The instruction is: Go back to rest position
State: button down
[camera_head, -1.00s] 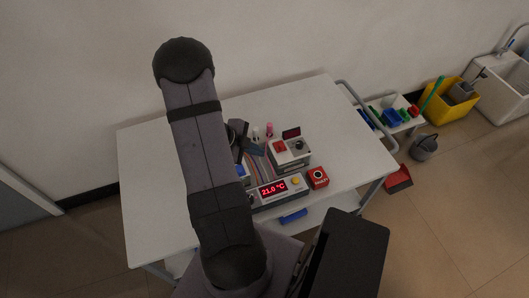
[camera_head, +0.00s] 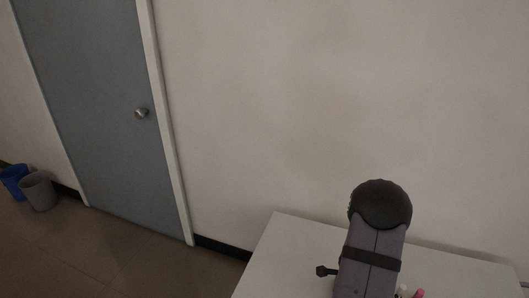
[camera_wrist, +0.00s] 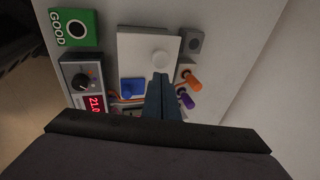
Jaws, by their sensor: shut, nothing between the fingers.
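My gripper (camera_wrist: 163,98) is shut and empty in the wrist view, its dark fingers pointing over the equipment on the table. Around it lie a white plate with a round knob (camera_wrist: 150,42), a blue piece (camera_wrist: 132,88) and coloured wires. A panel with a black dial and red display (camera_wrist: 95,103) is at the left, below a green "GOOD" box (camera_wrist: 64,30). An orange peg (camera_wrist: 192,80) and a purple peg (camera_wrist: 185,99) are close on the right. In the head view my arm rises at lower right; I cannot make out the fingers there.
The head view shows the white table (camera_head: 281,250) against a bare wall, a grey door (camera_head: 95,100), a blue bin (camera_head: 14,181) and a grey bin (camera_head: 38,191). A pink item (camera_head: 419,294) shows at the bottom edge. A grey block (camera_wrist: 192,43) is beyond the pegs.

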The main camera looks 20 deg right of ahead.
jog(key=a+n+y, duration=0.6)
jog(key=a+n, duration=0.3)
jog(key=a, duration=0.6)
jog(key=s+a+r+n+g+p, duration=0.1)
jog(key=s+a+r+n+g, duration=0.3)
jog(key=s+a+r+n, duration=0.55)
jog(key=w+a+r+n+t+h+p, duration=0.2)
jog(key=w+a+r+n+t, duration=0.1)
jog(key=w+a+r+n, duration=0.45)
jog(key=s+a+f+m+g+y+b, duration=0.1)
jog(key=s+a+f+b, duration=0.15)
jog(key=f+b, duration=2.25)
jog(key=s+a+f+y+b, duration=0.1)
jog(key=a+f+b, duration=0.2)
jog(key=f+b, duration=2.1)
jog(key=d+f+n+h+b, duration=0.1)
jog(key=d+f+b, duration=0.1)
jog(key=f+b, duration=1.1)
jog(key=w+d+f+n+h+b, duration=0.1)
jog(key=d+f+b, duration=0.2)
jog(key=f+b, duration=1.1)
jog(key=shift+w+t+b, duration=0.3)
jog(key=shift+t+b, duration=0.1)
jog(key=shift+b, duration=0.6)
